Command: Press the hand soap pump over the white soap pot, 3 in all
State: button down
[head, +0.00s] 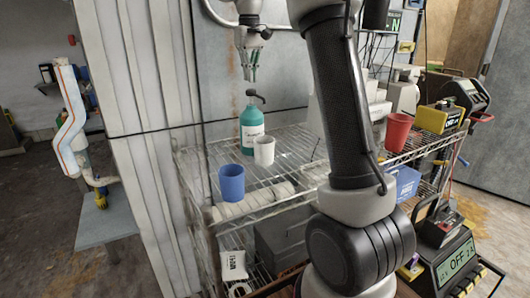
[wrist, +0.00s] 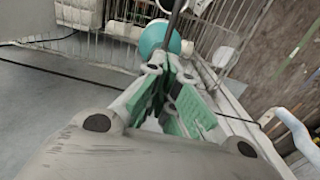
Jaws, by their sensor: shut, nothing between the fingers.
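The teal hand soap bottle (head: 252,134) with a white label and a dark pump head (head: 256,96) stands upright on the wire shelf. The white soap pot (head: 264,151) stands just in front of it, slightly right, apparently under the nozzle. My gripper (head: 251,76) points down above the pump head, with a small gap between them. In the wrist view my gripper (wrist: 174,75) is shut and empty, with green finger pads. Beyond the fingers the teal bottle (wrist: 153,40) shows, partly hidden. The inside of the pot cannot be seen.
A blue cup (head: 232,183) stands at the shelf's front left. A red cup (head: 398,131) stands on the right, beyond my arm. A blue box (head: 404,184) and a yellow device (head: 438,118) are also at right. A ribbed panel (head: 150,150) borders the shelf's left.

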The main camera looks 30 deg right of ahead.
notch_tip(320, 180, up, 5)
jog(key=shift+r, duration=0.15)
dwell(0.6)
jog(key=s+a+f+t, duration=0.1)
jog(key=s+t, duration=0.1)
jog(key=s, duration=1.6)
jog(key=s+f+t, duration=0.2)
jog(key=s+f, duration=1.1)
jog(key=s, duration=0.3)
jog(key=shift+s+a+f, duration=0.2)
jog(key=shift+f, duration=0.1)
